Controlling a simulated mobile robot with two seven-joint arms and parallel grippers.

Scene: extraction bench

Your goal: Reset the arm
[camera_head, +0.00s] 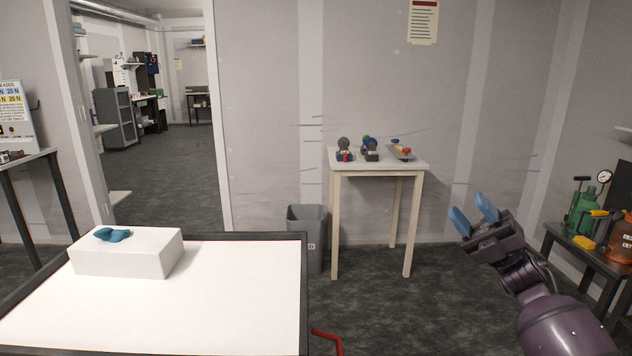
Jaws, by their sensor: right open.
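My right gripper (474,219) is raised at the right of the head view, at the end of my purple arm. Its two blue fingertips are apart, with nothing between them. It is clear of all furniture, in front of the bare wall and to the right of the small wooden table (378,166). My left gripper is not in view.
A white-topped bench (240,300) with a dark rim fills the lower left. A white block (128,255) on it carries a teal object (112,234). A grey bin (306,236) stands beside the wooden table. A dark shelf (583,258) at right holds green and orange canisters.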

